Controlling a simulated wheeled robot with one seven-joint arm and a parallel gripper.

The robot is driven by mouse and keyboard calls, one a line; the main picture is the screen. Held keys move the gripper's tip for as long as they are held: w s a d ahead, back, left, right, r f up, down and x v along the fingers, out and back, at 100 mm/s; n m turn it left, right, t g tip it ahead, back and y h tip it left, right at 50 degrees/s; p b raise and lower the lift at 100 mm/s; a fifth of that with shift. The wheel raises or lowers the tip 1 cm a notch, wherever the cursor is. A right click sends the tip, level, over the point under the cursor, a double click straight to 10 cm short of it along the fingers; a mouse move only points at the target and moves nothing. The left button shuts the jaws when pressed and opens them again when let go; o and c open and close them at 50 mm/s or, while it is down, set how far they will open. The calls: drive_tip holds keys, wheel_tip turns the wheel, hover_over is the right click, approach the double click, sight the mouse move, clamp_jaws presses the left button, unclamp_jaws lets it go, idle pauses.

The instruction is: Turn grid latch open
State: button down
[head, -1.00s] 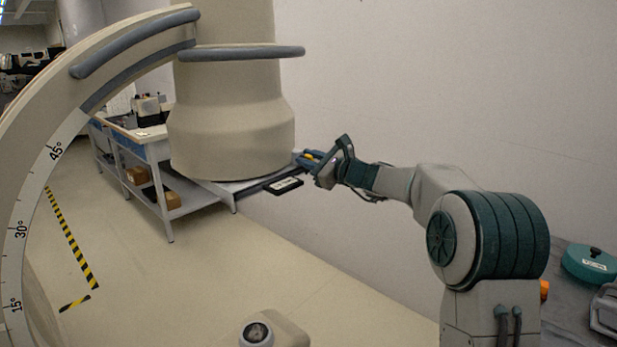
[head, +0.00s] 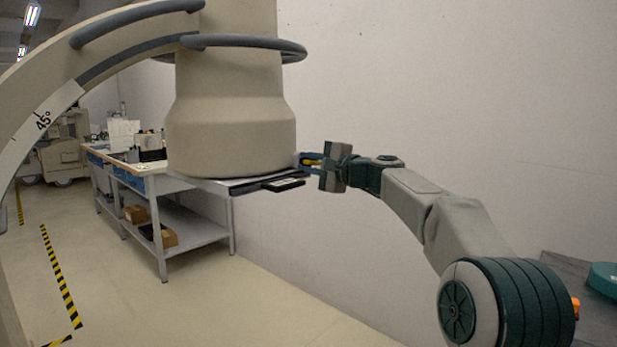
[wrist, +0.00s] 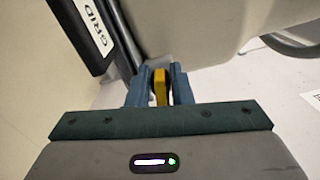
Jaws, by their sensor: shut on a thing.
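The yellow grid latch (wrist: 161,86) stands between the blue fingers of my gripper (wrist: 158,90) in the wrist view. The gripper is shut on it. In the head view a bit of the yellow latch (head: 313,162) shows at my gripper (head: 308,161), at the right side of the beige column-shaped housing (head: 232,125). The black grid tray (head: 284,184) juts out under the housing, just left of and below the gripper. Its white GRID label (wrist: 95,22) shows at the top left of the wrist view. The fingers hide part of the latch.
A curved C-arm (head: 120,40) with grey rails and an angle scale arches at the upper left. A shelved cart (head: 158,186) with boxes stands behind the housing. The pale wall (head: 440,90) lies behind my arm. Open floor (head: 240,300) lies below.

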drive_tip(key=shift+d+f+n+b, duration=0.1)
drive_tip(key=shift+f+n+b, duration=0.05)
drive_tip(key=shift+n+b, duration=0.9)
drive_tip(key=shift+n, duration=0.25)
drive_tip(key=c, duration=1.5)
unclamp_jaws()
drive_tip(key=shift+w, duration=0.1)
drive_tip(key=b+v, duration=0.2)
drive_tip(key=v, duration=1.2)
